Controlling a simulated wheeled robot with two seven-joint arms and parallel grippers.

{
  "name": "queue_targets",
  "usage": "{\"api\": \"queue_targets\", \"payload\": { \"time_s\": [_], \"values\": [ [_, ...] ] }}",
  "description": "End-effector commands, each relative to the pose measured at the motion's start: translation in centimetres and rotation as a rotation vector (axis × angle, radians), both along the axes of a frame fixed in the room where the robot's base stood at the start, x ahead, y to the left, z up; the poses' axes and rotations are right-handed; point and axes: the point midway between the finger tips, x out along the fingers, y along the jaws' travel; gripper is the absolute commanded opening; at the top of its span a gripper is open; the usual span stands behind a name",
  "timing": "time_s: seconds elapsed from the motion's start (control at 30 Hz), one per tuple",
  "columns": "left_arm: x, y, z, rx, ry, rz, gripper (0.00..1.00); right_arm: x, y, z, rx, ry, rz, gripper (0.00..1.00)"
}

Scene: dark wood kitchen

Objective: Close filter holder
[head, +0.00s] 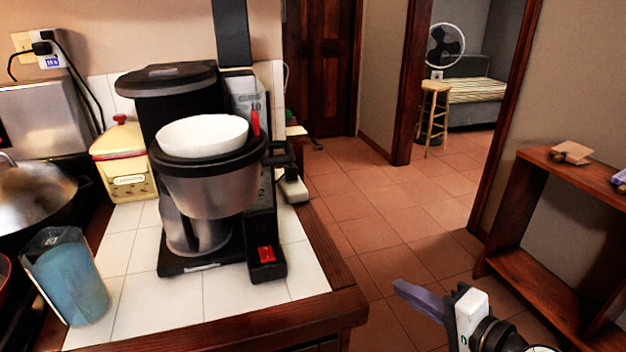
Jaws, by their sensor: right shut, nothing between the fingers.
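A black and silver coffee maker (150,108) stands on the white tiled counter. Its filter holder (212,184), a silver and black basket, sits out at the front of the machine with a white paper filter (203,133) showing in its top. A black handle is at the holder's right side. A silver carafe (196,232) stands below it on the base. My right gripper (420,298) is at the bottom right, over the floor beyond the counter's right edge. It is shut and empty, well apart from the holder. My left gripper is not in view.
A blue cup (68,275) stands at the counter's front left, and a yellow canister (124,165) stands behind it. A pan with a lid (35,195) is at far left. A wooden shelf (540,285) is at right. The floor between counter and shelf is clear.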

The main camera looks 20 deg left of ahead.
Motion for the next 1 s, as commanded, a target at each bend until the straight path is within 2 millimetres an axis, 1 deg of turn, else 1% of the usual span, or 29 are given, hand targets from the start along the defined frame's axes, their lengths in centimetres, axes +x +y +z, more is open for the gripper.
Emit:
{"api": "queue_targets", "payload": {
  "time_s": [0.03,0.07,0.1,0.17,0.2,0.3,0.4,0.5,0.57,0.67,0.77,1.0],
  "values": [
    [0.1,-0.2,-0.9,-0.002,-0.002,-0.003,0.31,1.5,1.2,4.1,0.094,0.006,0.047,0.00],
    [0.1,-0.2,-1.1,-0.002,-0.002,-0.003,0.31,1.8,1.9,6.4,0.148,0.022,0.079,0.00],
    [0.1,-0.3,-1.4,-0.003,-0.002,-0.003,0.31,2.0,2.7,9.4,0.213,0.045,0.123,0.00],
    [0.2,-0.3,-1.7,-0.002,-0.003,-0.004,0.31,1.9,3.7,13.6,0.294,0.076,0.193,0.00],
    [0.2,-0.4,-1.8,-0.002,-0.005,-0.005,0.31,1.6,4.2,16.0,0.337,0.096,0.237,0.00],
    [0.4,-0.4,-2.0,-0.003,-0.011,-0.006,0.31,0.4,5.2,21.0,0.411,0.142,0.333,0.00],
    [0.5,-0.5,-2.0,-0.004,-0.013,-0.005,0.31,-0.6,5.6,24.0,0.450,0.174,0.397,0.00],
    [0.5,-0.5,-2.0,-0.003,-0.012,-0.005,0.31,-1.2,5.9,25.5,0.469,0.190,0.429,0.00],
    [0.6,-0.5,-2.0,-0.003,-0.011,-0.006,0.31,-1.2,6.3,25.9,0.472,0.193,0.436,0.00],
    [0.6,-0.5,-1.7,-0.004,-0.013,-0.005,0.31,-1.0,7.5,26.1,0.473,0.196,0.437,0.00],
    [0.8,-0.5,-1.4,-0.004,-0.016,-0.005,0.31,-0.6,9.3,26.2,0.475,0.195,0.437,0.00],
    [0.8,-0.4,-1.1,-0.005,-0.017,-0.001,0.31,0.6,14.5,26.5,0.473,0.193,0.436,0.00]
  ]
}}
